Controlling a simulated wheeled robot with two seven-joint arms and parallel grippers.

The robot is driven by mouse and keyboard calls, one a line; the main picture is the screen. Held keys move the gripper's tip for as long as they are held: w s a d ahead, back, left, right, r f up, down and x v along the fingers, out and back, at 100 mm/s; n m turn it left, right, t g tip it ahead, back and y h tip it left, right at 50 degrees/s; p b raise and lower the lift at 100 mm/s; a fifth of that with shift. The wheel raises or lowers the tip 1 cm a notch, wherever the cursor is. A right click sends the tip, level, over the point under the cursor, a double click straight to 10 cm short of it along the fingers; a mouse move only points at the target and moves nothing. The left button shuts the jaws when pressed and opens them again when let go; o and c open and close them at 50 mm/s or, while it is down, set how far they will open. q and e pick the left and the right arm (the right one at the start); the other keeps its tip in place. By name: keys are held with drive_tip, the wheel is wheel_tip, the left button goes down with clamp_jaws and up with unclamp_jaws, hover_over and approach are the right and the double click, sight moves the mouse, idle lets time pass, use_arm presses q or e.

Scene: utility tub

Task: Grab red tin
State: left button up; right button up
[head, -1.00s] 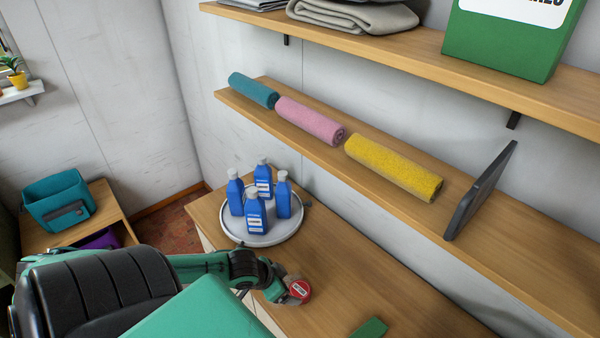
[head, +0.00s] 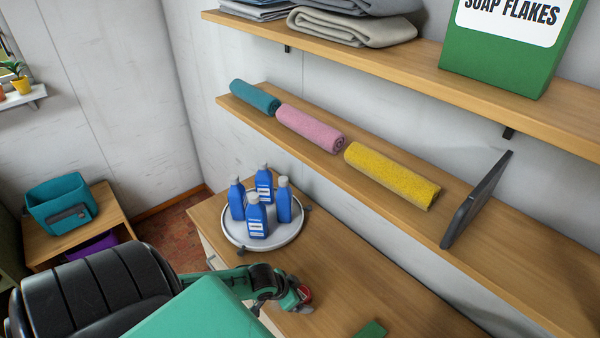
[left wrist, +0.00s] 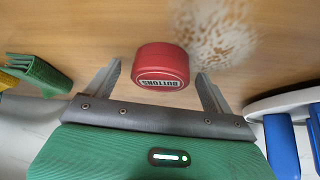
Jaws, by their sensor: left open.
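The red tin (left wrist: 161,68), labelled "BUTTONS", stands on the wooden counter between the two open fingers of my left gripper (left wrist: 160,88) in the left wrist view. There is a gap between the tin and each finger. In the head view only a small part of the red tin (head: 306,294) shows beyond my left gripper (head: 298,299), which hides the rest. My right gripper is not in view.
A round white tray (head: 239,236) with several blue bottles (head: 256,218) stands on the counter behind the gripper. A green object (head: 371,329) lies at the front. A shelf (head: 390,203) with rolled towels and a dark upright panel (head: 476,200) hangs above.

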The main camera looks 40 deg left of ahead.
use_arm(q)
drive_tip(key=c, duration=1.2)
drive_tip(key=shift+o, duration=0.2)
drive_tip(key=shift+r, duration=0.1)
